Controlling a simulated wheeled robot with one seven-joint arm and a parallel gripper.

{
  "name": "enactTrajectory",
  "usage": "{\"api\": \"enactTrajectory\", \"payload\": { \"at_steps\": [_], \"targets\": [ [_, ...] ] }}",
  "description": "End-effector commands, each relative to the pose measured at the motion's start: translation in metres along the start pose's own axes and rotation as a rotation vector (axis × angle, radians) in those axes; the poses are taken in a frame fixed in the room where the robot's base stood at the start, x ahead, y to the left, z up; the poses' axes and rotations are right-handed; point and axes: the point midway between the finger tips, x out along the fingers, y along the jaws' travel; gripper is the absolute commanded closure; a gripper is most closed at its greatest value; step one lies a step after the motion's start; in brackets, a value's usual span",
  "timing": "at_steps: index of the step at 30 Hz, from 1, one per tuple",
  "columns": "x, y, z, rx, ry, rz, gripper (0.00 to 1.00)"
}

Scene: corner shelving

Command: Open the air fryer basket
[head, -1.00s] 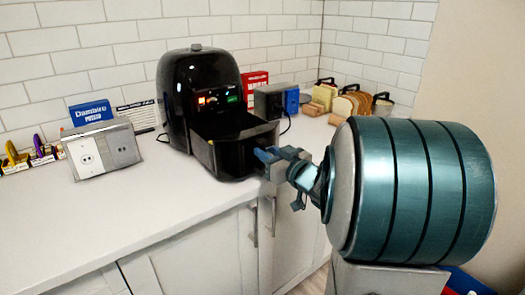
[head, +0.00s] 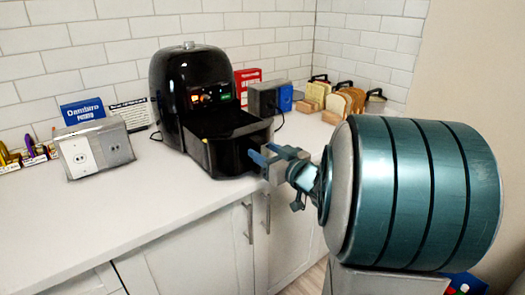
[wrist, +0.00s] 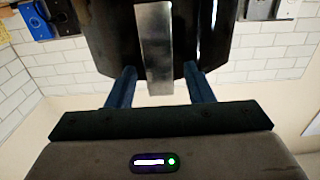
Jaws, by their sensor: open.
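The black air fryer (head: 190,85) stands on the counter against the tiled wall. Its basket (head: 235,153) is slid out at the front, its open top showing. My gripper (head: 258,155) is at the front right of the basket, with its blue fingers pointing at it. In the wrist view, the silver basket handle (wrist: 154,50) lies between my two spread fingers (wrist: 155,88), with a gap on each side. The basket's dark front (wrist: 205,35) is behind it. The handle is not clear in the head view.
A grey outlet box (head: 95,150) and a blue box (head: 82,112) stand left of the fryer. A red box (head: 247,84), a grey-blue box (head: 268,98) and bread in racks (head: 345,101) are to the right. The counter front (head: 150,215) is clear.

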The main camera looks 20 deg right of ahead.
Motion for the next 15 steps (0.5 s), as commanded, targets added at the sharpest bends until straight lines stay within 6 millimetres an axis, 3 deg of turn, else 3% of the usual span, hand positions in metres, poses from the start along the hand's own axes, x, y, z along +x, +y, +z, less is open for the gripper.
{"api": "enactTrajectory", "payload": {
  "at_steps": [9,15],
  "targets": [
    [-0.071,0.0,-0.001,0.0,0.002,0.005,0.53],
    [-0.107,0.0,-0.001,0.0,0.0,0.003,0.53]
  ]
}}
